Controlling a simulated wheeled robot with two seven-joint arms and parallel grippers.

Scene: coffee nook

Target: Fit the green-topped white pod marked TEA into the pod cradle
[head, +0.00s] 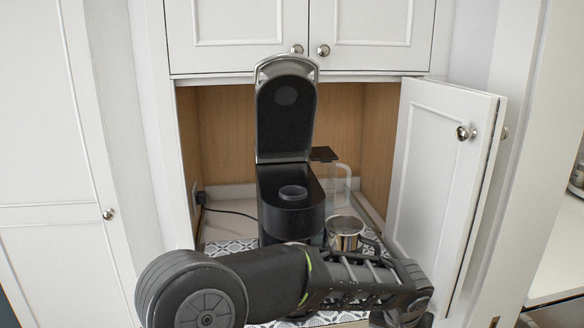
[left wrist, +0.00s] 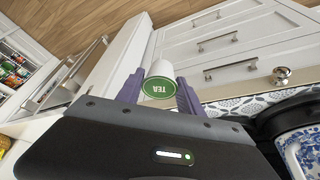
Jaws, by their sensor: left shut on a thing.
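The white pod with the green lid marked TEA (left wrist: 159,87) is between the purple fingers of my left gripper (left wrist: 158,92) in the left wrist view. The gripper is shut on it, and its lid faces the wrist camera. In the head view my left arm crosses the bottom; the pod and fingers cannot be made out there. The coffee machine (head: 264,215) stands in the nook with its lid (head: 286,120) raised. The round dark pod cradle (head: 293,193) shows in its open top and looks empty. My right gripper is not in view.
A metal mug (head: 345,231) and a clear jug (head: 340,184) stand right of the machine. An open cabinet door (head: 437,180) bounds the nook's right side. A black cord (head: 232,212) lies at left. A blue-and-white dish (left wrist: 305,152) shows in the wrist view.

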